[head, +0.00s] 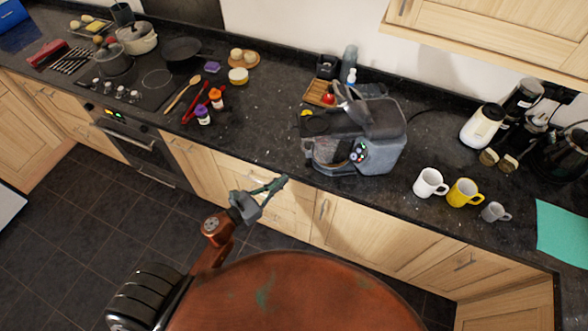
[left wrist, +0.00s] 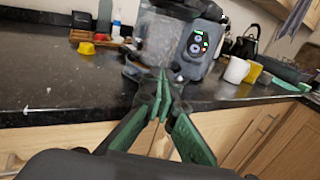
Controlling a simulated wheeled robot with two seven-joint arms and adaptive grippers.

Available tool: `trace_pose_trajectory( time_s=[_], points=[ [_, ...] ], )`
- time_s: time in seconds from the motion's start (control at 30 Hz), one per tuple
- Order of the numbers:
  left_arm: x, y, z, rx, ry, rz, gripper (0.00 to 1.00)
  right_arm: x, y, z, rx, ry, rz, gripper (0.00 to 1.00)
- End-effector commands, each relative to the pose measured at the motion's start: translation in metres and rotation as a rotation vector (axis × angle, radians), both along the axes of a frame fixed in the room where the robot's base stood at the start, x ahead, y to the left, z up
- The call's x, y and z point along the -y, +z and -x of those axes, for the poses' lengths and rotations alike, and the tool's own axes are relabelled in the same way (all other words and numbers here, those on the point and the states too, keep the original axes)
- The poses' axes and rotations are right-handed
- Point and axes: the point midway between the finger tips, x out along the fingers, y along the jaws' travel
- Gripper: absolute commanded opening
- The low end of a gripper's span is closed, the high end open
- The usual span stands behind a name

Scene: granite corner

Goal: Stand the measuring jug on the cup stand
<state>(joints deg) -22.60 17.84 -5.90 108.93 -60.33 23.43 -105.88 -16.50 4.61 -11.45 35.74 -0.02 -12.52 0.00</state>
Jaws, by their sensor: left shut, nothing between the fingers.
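A grey coffee machine (head: 382,145) with a lit button panel stands near the counter's front edge; it also shows in the left wrist view (left wrist: 203,45). A clear, jug-like vessel (left wrist: 157,42) is at the machine's left side in the left wrist view. I cannot tell whether it is the measuring jug or part of the machine. The cup stand cannot be made out clearly. My left gripper (head: 278,184) is shut and empty, in front of the counter edge, to the left of and below the machine. In the left wrist view its green fingertips (left wrist: 161,80) meet below the clear vessel.
White (head: 430,183), yellow (head: 464,192) and grey (head: 494,212) mugs stand right of the machine. A wooden tray (head: 319,93) is behind it. Spice jars (head: 204,116) and red tongs (head: 195,103) lie left. Counter between jars and machine is clear.

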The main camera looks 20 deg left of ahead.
Motion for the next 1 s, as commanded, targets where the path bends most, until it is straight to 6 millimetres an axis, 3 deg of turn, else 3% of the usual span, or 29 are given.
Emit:
trace_pose_trajectory(
  time_s=[0.23,0.6,1.0],
  points=[
    [0.022,0.003,-0.042,0.000,0.000,0.004,0.00,-0.007,0.013,0.025,-0.029,-0.010,-0.006,0.40],
    [0.052,0.002,-0.102,-0.004,0.002,0.007,0.00,-0.001,0.032,0.009,-0.008,-0.004,0.000,0.40],
    [0.059,-0.001,-0.117,-0.005,0.002,0.007,0.00,0.003,0.035,0.008,-0.007,-0.002,0.003,0.40]
  ],
)
